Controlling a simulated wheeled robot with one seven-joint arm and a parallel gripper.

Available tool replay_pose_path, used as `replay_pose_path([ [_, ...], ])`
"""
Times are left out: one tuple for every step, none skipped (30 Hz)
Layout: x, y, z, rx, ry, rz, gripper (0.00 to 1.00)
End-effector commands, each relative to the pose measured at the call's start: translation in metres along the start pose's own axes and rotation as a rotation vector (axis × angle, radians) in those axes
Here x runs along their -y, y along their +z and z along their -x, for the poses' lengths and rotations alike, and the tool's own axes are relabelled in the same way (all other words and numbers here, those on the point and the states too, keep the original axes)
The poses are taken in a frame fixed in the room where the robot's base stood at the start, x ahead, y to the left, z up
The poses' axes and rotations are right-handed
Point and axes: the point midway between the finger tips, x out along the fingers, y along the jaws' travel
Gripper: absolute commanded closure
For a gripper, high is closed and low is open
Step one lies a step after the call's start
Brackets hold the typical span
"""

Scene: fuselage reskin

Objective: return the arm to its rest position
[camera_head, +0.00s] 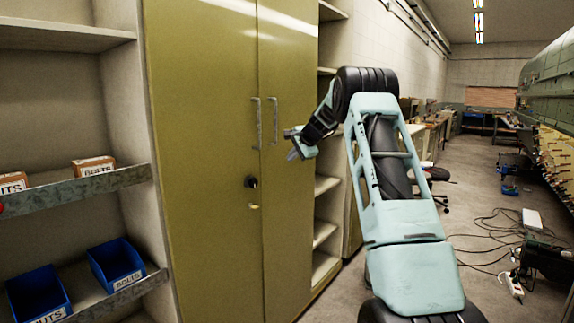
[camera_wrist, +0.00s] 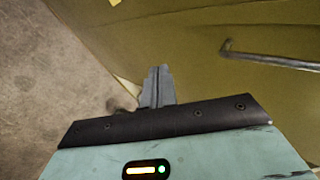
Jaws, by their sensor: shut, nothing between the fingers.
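My arm (camera_head: 395,190) rises from the bottom of the head view, bends at a black elbow and reaches left. My gripper (camera_head: 292,145) is at its end, in front of the right door of a yellow-green cabinet (camera_head: 205,120). In the wrist view my gripper (camera_wrist: 157,85) shows its two grey fingers together, with nothing between them. A metal door handle (camera_wrist: 270,60) lies to the right of the fingers, apart from them. In the head view the two door handles (camera_head: 265,122) are left of my gripper. Both cabinet doors look shut.
Left of the cabinet, a shelf (camera_head: 90,190) holds boxes of nuts and bolts and blue bins (camera_head: 115,262). Open shelves (camera_head: 325,210) stand right of the cabinet. Cables (camera_head: 490,240) and a power strip (camera_head: 513,286) lie on the floor at right, beside a green fuselage (camera_head: 550,85).

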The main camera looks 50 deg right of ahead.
Motion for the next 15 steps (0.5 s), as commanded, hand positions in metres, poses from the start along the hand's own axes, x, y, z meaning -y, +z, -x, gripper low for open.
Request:
replay_pose_path([
  [-0.001,-0.002,0.008,-0.001,-0.001,0.0,1.0],
  [-0.001,-0.003,0.014,-0.002,-0.001,0.0,1.0],
  [-0.001,-0.004,0.02,-0.003,-0.001,0.0,1.0],
  [-0.001,-0.005,0.025,-0.002,-0.001,0.0,1.0],
  [-0.001,-0.005,0.029,-0.001,-0.001,0.001,1.0],
  [0.0,-0.006,0.035,-0.001,0.0,0.0,1.0],
  [-0.001,-0.007,0.038,-0.001,0.0,0.0,1.0],
  [0.0,-0.008,0.041,-0.001,0.0,0.0,1.0],
  [0.0,-0.008,0.045,-0.001,0.0,0.0,1.0],
  [0.0,-0.008,0.047,0.0,0.001,0.0,1.0],
  [0.0,-0.009,0.049,0.0,0.001,0.0,1.0],
  [0.0,-0.009,0.05,0.0,0.001,0.0,1.0],
  [0.0,-0.009,0.051,0.0,0.002,0.0,1.0],
  [0.0,-0.009,0.051,0.0,0.002,0.0,1.0],
  [0.0,-0.009,0.052,0.001,0.002,0.0,1.0],
])
